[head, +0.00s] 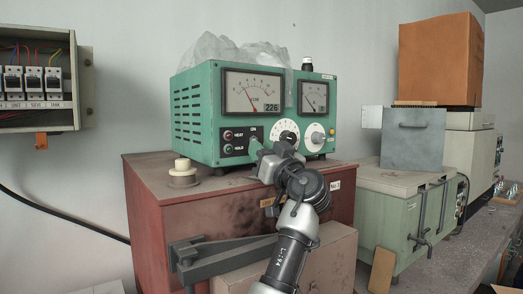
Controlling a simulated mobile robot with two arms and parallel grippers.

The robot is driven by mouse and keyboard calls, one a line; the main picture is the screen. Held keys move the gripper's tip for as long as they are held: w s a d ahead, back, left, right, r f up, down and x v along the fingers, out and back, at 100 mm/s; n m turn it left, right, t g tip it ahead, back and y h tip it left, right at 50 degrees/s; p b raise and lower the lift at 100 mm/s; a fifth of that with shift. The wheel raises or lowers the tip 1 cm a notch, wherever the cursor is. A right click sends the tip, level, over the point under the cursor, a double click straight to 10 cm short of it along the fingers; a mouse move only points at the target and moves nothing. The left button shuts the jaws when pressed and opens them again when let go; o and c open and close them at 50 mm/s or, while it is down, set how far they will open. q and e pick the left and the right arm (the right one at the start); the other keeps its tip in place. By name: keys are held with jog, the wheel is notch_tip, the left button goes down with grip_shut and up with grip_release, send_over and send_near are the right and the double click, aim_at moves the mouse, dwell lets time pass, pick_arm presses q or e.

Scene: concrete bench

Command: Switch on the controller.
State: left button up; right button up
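The controller (196,110) is a green box with two needle meters, standing on a dark red cabinet in the head view. Its larger meter (252,92) also has a small readout that seems to say 226. Its lower panel has lamps marked HEAT and HOLD, a white dial (287,132) and a pale knob (317,137). My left gripper (258,148) is at the lower front, close to a spot marked ON. It hides what is there, and I cannot tell whether it touches. Its finger opening is not clear. My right gripper is not in view.
The red cabinet (150,215) has a grey bracket (225,250) across its front. A white round piece (183,175) sits on top. A breaker box (85,90) hangs at left. A pale green box (390,215) with latches and a brown carton (440,60) stand right.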

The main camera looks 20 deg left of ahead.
pick_arm(q)
jog(key=shift+a, duration=0.1)
jog(key=c, duration=0.5)
grip_shut()
jog(key=shift+r+g+h+p, duration=0.4)
jog(key=shift+g+h+p, duration=0.1)
jog(key=shift+p, duration=0.25)
notch_tip(320, 180, up, 2)
jog(key=g+h+p, duration=0.1)
jog(key=h+p, duration=0.1)
jog(key=p, duration=0.2)
jog(key=g+h+p, duration=0.2)
jog(key=p, duration=0.2)
jog(key=shift+s+r+h, duration=0.1)
jog(key=shift+r+h, duration=0.1)
jog(key=shift+h, duration=0.1)
jog(key=shift+g+h+p, duration=0.4)
jog(key=shift+g+p, duration=0.2)
jog(key=shift+p, duration=0.45)
jog(key=shift+f, duration=0.1)
jog(key=o, duration=0.8)
grip_release()
jog(key=shift+c, duration=0.2)
